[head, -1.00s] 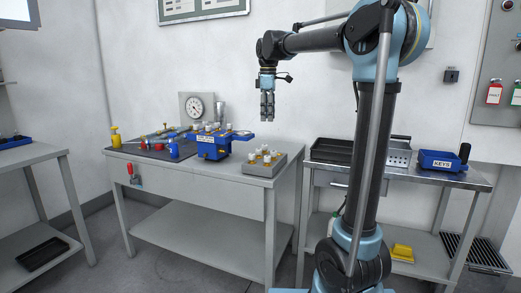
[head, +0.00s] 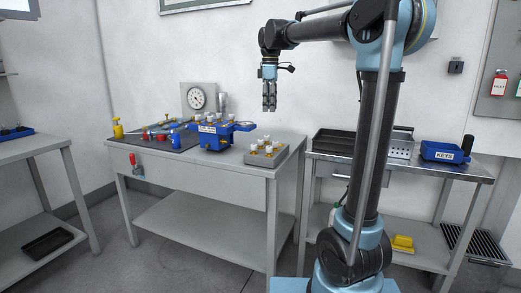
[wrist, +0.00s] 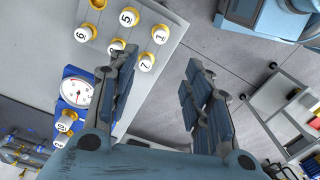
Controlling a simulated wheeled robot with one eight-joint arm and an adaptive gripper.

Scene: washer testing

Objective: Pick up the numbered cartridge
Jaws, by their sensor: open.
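Several white-capped numbered cartridges with yellow bases stand in a grey block (head: 268,160) near the table's right front corner. In the wrist view, caps reading 5 (wrist: 128,17), 6 (wrist: 160,34) and 7 (wrist: 146,62) show; another cap, partly behind a finger, is hard to read. More white-capped cartridges stand in a blue fixture (head: 212,145) left of the block; two of these caps (wrist: 66,121) show at the left of the wrist view. My gripper (head: 269,108) points down, open and empty, above and apart from the block. Its spread fingers show in the wrist view (wrist: 158,72).
The blue fixture carries a round gauge (wrist: 76,92). A dark mat (head: 152,139) with tools lies on the table's left part. A wall-side dial (head: 197,99) stands behind. At right, another table holds a dark tray (head: 335,143) and a blue KEYS bin (head: 442,152).

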